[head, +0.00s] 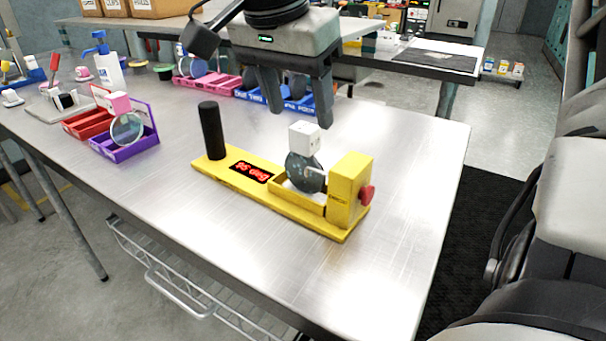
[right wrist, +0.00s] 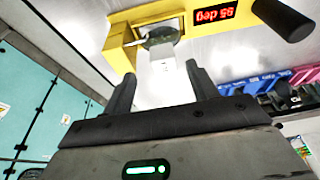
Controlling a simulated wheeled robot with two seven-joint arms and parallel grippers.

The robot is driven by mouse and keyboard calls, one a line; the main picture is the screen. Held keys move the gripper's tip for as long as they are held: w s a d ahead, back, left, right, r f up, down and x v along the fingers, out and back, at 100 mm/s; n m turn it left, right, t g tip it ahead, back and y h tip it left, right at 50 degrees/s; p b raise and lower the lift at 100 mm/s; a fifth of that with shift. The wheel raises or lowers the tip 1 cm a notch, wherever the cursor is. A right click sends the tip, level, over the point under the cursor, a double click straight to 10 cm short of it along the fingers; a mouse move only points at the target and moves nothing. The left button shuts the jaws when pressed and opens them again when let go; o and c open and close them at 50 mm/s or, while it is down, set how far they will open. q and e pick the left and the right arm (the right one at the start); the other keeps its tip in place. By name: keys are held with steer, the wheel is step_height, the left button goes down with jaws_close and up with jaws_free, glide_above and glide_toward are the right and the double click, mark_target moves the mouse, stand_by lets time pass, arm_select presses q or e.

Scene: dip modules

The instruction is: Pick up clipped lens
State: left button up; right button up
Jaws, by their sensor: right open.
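The clipped lens is a round grey lens (head: 305,172) with a white block clip (head: 304,138) on top. It stands upright in the slot of a yellow fixture (head: 262,192) with a red "95 deg" display. The lens (right wrist: 160,38) and its clip (right wrist: 163,72) also show in the right wrist view. My right gripper (head: 299,117) is open and empty, pointing down, just above and behind the clip. In the right wrist view, the clip shows between the two fingers (right wrist: 160,82), apart from them. My left gripper is not in view.
The fixture has a black post (head: 212,130) and a red knob (head: 367,194). A purple tray (head: 130,147) with another clipped lens, a red tray (head: 85,122), a pink tray (head: 210,86) and a blue tray (head: 300,102) stand further back. The table right of the fixture is clear.

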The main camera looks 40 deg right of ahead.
mark_target(304, 127)
steer(key=x, duration=0.7)
steer(key=shift+w+d, duration=0.25)
steer(key=shift+d, duration=0.05)
steer(key=shift+c, duration=0.4)
jaws_close()
